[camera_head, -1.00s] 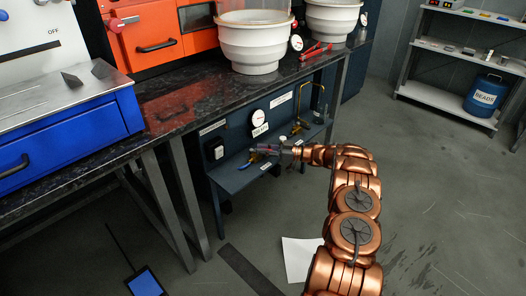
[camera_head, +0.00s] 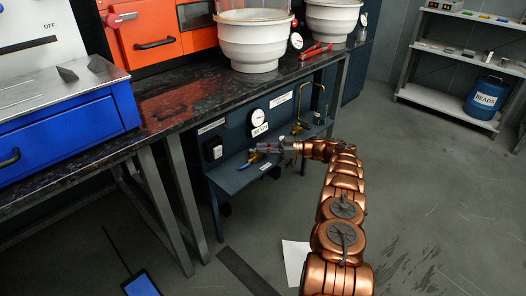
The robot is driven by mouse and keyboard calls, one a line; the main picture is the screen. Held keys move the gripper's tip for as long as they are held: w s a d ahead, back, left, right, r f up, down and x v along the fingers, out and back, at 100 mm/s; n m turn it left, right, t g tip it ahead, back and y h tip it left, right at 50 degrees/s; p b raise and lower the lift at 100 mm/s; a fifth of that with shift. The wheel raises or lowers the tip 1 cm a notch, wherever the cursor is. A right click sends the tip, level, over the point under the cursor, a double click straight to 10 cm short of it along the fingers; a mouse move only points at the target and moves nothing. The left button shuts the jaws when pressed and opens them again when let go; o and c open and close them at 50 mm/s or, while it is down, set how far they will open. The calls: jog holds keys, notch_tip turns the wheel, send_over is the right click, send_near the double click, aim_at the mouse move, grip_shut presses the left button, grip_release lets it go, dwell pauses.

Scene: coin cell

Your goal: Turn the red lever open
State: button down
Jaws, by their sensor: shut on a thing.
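My gripper (camera_head: 258,149) reaches in from the right over the small dark shelf under the bench, low in front of the panel. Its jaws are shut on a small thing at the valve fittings. The jaws hide most of that thing, and I cannot make out the red lever clearly. A brass valve with a blue lever (camera_head: 243,166) shows just below and left of the fingertips. A brass fitting (camera_head: 298,129) with a bent pipe (camera_head: 324,97) stands further right on the shelf.
A round white gauge (camera_head: 257,116) is on the panel above my gripper, with a dark box (camera_head: 214,149) to its left. The black bench top (camera_head: 190,106) overhangs the shelf (camera_head: 226,181). Red pliers (camera_head: 316,51) lie on the bench. Open floor is at the right.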

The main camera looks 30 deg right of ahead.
jog(key=shift+d, duration=0.1)
dwell(0.7)
jog(key=c, duration=1)
grip_release()
jog(key=shift+c, duration=0.2)
jog(key=shift+r, duration=0.15)
jog(key=shift+r, duration=4.85)
